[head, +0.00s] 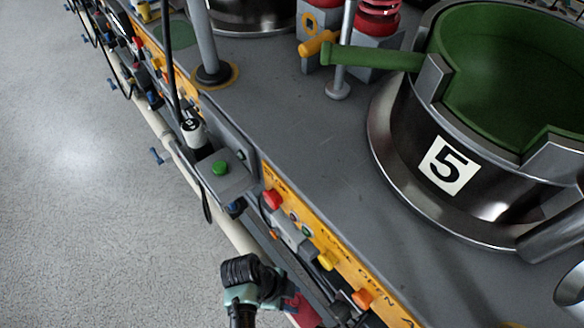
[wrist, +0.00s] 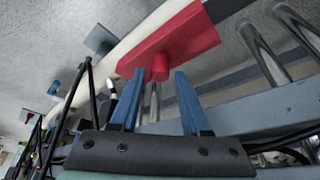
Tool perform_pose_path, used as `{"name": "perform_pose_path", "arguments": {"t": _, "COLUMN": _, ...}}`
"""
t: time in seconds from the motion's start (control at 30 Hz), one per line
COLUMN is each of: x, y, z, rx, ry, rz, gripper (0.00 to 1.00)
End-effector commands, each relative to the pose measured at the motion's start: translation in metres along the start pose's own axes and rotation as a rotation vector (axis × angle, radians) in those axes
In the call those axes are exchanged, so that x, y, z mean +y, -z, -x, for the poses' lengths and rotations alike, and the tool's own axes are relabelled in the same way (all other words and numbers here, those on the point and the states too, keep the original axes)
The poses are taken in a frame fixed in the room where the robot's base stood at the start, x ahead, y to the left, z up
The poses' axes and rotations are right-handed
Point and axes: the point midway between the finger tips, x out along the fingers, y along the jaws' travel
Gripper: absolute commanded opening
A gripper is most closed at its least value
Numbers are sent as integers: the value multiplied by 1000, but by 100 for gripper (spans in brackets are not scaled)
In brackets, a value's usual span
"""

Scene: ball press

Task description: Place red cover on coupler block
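The red cover (wrist: 180,38) is a flat red plate with a short round red knob (wrist: 160,68) facing my gripper in the wrist view. In the head view my gripper (head: 284,291) is at the bottom, beside the machine's front edge. I cannot clearly identify the coupler block.
Shiny metal rods (wrist: 262,55) and a grey beam (wrist: 270,105) lie right of the cover. A pale pipe (head: 238,238) runs along the machine front. An orange button panel (head: 332,240) and a grey box with a green button (head: 225,176) are nearby. Open floor lies left.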

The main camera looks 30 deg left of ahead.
Motion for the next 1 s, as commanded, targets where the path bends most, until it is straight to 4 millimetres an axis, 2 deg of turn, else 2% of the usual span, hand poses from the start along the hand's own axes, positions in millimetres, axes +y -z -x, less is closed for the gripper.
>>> {"name": "perform_pose_path", "arguments": {"t": 0.33, "x": 0, "y": 0, "z": 1, "rx": 0, "ry": 0, "rz": 0, "gripper": 58}}
{"name": "perform_pose_path", "arguments": {"t": 0.47, "x": 0, "y": 5, "z": 12, "rx": 0, "ry": 1, "rz": 1, "gripper": 58}}
{"name": "perform_pose_path", "arguments": {"t": 0.57, "x": -1, "y": 6, "z": 28, "rx": -1, "ry": 3, "rz": 1, "gripper": 58}}
{"name": "perform_pose_path", "arguments": {"t": 0.8, "x": -1, "y": 6, "z": 83, "rx": -1, "ry": 4, "rz": -1, "gripper": 58}}
{"name": "perform_pose_path", "arguments": {"t": 1.0, "x": -1, "y": 5, "z": 117, "rx": -1, "ry": 2, "rz": -1, "gripper": 58}}
